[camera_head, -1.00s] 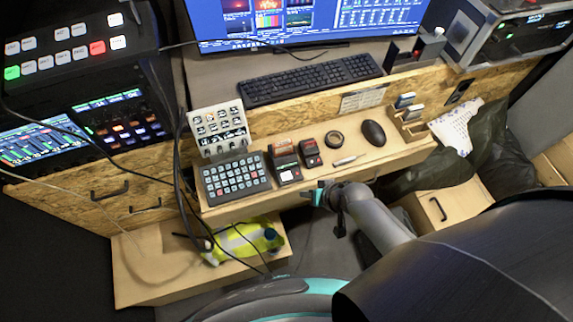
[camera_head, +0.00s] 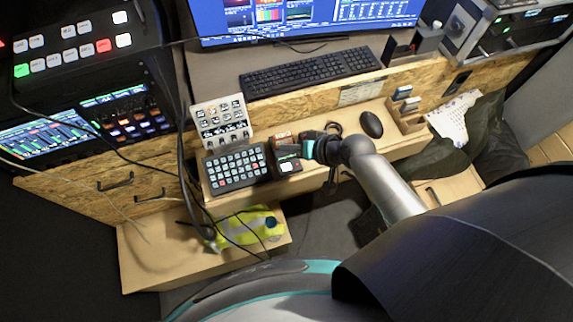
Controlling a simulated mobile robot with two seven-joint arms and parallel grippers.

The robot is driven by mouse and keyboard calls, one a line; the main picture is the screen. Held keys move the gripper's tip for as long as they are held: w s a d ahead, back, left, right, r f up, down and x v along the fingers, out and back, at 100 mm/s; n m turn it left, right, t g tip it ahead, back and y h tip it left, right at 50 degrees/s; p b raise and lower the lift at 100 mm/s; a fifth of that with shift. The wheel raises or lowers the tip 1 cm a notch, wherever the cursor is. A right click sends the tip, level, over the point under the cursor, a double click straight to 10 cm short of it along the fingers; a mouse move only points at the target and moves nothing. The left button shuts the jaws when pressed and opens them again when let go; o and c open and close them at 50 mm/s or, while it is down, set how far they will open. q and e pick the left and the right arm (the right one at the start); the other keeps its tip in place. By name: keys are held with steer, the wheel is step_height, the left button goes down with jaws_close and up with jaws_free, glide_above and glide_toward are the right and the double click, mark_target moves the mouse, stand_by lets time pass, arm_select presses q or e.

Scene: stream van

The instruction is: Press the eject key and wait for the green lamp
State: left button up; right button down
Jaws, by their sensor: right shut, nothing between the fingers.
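A small black device (camera_head: 286,158) with a white key (camera_head: 288,167) on its front part and a reddish top edge sits on the shelf, right of the grey keypad. Which key is the eject key I cannot read, and I cannot make out a lit green lamp on it. My right gripper (camera_head: 305,149) is shut and empty, its teal-marked tip at the device's right side; whether it touches I cannot tell. The gripper and wrist hide the second, smaller device. My left gripper is not in view.
The keypad (camera_head: 236,168) stands left of the device, a tilted button panel (camera_head: 222,121) behind it. A black mouse (camera_head: 371,124) and card holder (camera_head: 407,115) lie right. A keyboard (camera_head: 310,74) is on the upper desk. A yellow vest (camera_head: 240,229) lies below.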

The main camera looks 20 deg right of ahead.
steer(key=b, duration=0.7)
glide_above(282, 165)
steer(key=s+d, duration=0.2)
steer(key=f, duration=0.7)
steer(key=shift+a+f, duration=0.2)
steer(key=shift+f, duration=0.1)
steer(key=shift+f+b, duration=0.45)
steer(key=shift+b, duration=0.05)
stand_by(0.4)
steer(key=shift+f, duration=0.4)
steer(key=shift+f+b, duration=0.45)
steer(key=shift+b, duration=0.1)
stand_by(0.3)
steer(key=shift+r, duration=0.1)
steer(key=shift+r+p, duration=0.8)
steer(key=shift+p, duration=0.15)
